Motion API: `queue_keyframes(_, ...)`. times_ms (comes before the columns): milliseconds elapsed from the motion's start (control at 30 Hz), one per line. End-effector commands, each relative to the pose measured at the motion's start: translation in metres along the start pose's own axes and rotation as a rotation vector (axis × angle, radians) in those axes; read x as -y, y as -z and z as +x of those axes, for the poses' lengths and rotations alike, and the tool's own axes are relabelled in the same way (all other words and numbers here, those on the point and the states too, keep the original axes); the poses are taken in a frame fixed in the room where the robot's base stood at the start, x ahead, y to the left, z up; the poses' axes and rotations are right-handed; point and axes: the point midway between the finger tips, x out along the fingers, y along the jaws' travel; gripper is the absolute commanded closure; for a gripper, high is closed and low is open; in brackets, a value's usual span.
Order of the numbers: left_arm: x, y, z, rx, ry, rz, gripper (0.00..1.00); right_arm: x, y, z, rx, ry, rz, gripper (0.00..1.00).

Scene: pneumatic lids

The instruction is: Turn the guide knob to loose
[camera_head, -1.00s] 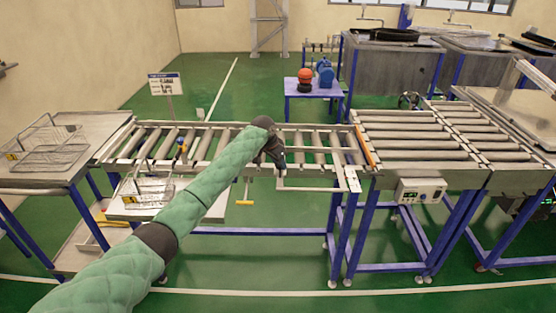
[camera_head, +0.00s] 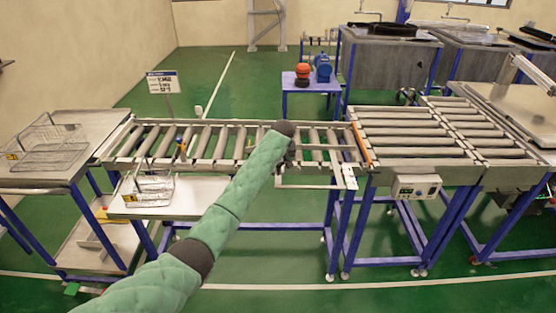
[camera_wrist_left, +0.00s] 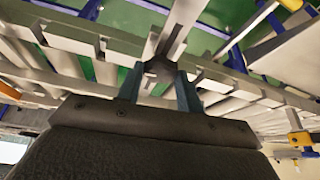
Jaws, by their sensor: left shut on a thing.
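A dark, faceted guide knob (camera_wrist_left: 160,70) shows in the left wrist view at the end of a pale metal bar. My left gripper (camera_wrist_left: 160,88) has its two teal fingers on either side of this knob and is shut on it. Which way the knob points cannot be told. In the head view my left arm reaches to the front edge of the roller conveyor (camera_head: 218,143), by the pale guide rail (camera_head: 310,187). The arm's end largely hides the gripper and knob there. My right gripper is in neither view.
A wire basket (camera_head: 148,189) stands on a shelf at the conveyor's front left. Another basket (camera_head: 50,158) is on the left table. A control box (camera_head: 415,188) hangs under the wider roller section at the right. Open green floor lies in front.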

Motion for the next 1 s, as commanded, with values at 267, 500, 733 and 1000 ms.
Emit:
queue_keyframes(267, -0.005, 0.002, -0.001, -0.003, 0.102, -0.240, 0.86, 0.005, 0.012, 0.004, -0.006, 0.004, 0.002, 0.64)
queue_keyframes(500, -0.007, 0.003, 0.000, -0.004, 0.195, -0.447, 0.86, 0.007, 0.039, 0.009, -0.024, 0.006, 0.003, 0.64)
queue_keyframes(733, -0.009, 0.004, 0.001, -0.004, 0.278, -0.634, 0.86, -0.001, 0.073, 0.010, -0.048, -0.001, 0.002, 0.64)
queue_keyframes(1000, -0.009, 0.006, 0.001, -0.004, 0.353, -0.803, 0.86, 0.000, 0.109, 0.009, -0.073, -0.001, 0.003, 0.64)
